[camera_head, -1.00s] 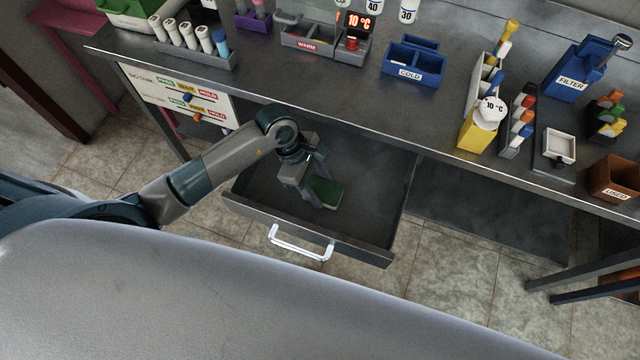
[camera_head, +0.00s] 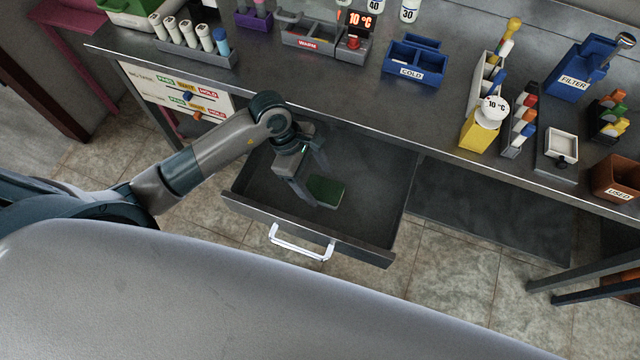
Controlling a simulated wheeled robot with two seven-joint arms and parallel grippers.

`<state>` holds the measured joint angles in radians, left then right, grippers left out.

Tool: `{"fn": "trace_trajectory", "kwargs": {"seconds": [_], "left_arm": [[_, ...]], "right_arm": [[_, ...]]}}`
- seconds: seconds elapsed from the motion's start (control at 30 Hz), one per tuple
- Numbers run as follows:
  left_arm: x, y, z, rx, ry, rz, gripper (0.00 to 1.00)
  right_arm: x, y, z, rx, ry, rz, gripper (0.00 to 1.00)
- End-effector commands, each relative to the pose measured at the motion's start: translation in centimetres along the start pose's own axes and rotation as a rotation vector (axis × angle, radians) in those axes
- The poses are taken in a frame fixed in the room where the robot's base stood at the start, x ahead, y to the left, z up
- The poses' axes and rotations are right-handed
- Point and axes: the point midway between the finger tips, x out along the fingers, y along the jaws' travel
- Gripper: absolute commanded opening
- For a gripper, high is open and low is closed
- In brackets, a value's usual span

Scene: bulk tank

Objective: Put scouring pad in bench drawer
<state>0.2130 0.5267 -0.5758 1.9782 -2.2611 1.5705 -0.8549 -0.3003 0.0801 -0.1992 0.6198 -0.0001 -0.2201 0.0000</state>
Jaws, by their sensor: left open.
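The green scouring pad (camera_head: 326,190) lies flat on the floor of the open bench drawer. The drawer (camera_head: 372,235) is pulled out from under the bench, with a white handle (camera_head: 300,243) on its front. My left gripper (camera_head: 318,188) reaches down into the drawer from the left. Its fingers are open, one at the pad's left side and one behind it; whether they touch the pad I cannot tell. My right gripper is not in view.
The metal bench top (camera_head: 330,88) above the drawer holds a blue COLD bin (camera_head: 414,66), a yellow bottle (camera_head: 481,125), a blue FILTER box (camera_head: 575,75) and a rack of tubes (camera_head: 190,50). Tiled floor lies clear in front of the drawer.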

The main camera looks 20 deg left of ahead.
Motion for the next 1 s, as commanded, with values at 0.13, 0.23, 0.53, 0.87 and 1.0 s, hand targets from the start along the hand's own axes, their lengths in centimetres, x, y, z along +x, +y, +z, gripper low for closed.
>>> {"fn": "trace_trajectory", "kwargs": {"seconds": [0.13, 0.23, 0.53, 0.87, 1.0], "left_arm": [[-2.6, 0.1, -0.2, 0.003, 0.002, 0.005, 0.68], [-4.4, 0.2, -0.2, 0.002, 0.002, 0.005, 0.68], [-8.4, 0.1, -0.1, 0.001, 0.001, 0.002, 0.68], [-9.2, 0.0, 0.0, -0.001, 0.001, 0.000, 0.68], [-9.1, 0.0, 0.0, 0.000, 0.001, 0.000, 0.68]], "right_arm": [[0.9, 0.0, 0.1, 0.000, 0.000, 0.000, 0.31], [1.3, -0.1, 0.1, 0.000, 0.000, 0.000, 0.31], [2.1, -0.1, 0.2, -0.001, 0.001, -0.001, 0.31], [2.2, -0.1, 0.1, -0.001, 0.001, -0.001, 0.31], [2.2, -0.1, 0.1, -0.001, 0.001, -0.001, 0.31]]}}
